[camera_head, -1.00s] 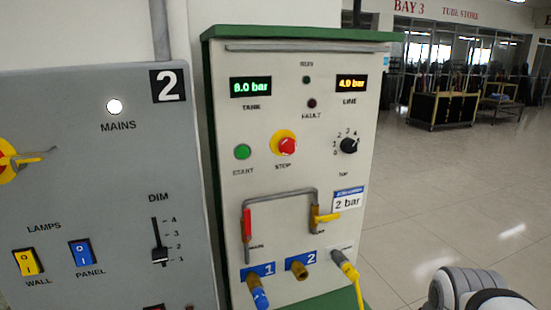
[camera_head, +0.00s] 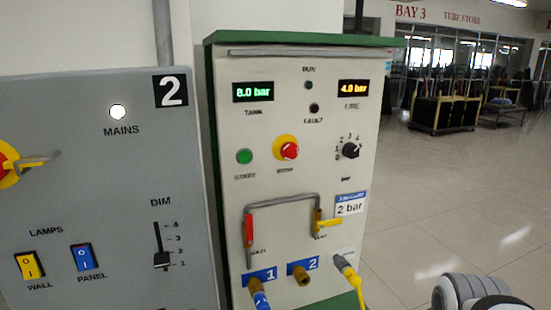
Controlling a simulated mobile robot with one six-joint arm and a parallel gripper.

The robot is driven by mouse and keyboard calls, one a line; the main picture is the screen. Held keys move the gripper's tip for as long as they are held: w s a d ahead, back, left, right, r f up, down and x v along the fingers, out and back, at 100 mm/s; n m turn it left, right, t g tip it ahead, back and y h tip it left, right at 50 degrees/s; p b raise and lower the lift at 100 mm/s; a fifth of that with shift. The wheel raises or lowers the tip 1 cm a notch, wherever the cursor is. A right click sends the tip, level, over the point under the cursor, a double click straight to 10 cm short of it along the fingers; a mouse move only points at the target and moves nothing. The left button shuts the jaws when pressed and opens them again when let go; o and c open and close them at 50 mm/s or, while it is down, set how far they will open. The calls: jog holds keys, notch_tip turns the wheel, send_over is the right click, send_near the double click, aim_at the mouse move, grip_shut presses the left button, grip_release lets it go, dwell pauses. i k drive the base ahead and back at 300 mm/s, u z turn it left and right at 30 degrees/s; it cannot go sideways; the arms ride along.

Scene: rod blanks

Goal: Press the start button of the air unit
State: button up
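The air unit (camera_head: 222,130) is a pale cabinet with a green frame in the middle of the view. Its green START button (camera_head: 244,156) sits at the left of the panel. The red STOP button (camera_head: 289,151) on a yellow ring is just to its right. The tank display (camera_head: 253,91) reads 8.0 bar and the line display (camera_head: 353,87) reads 4.0 bar. The RUN lamp (camera_head: 309,86) and FAULT lamp (camera_head: 314,107) look dark. My gripper is not in view; only a rounded grey and white part of what looks like my arm shows at the bottom right.
A grey panel (camera_head: 120,195) marked 2 stands at the left, with a lit MAINS lamp (camera_head: 118,112) and switches. Open floor (camera_head: 450,200) lies to the right.

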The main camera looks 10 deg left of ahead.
aim_at(243, 157)
jog(key=z, duration=1.3)
jog(key=k, duration=1.5)
jog(key=u, duration=0.65)
jog(key=i, duration=1)
jog(key=u, duration=0.05)
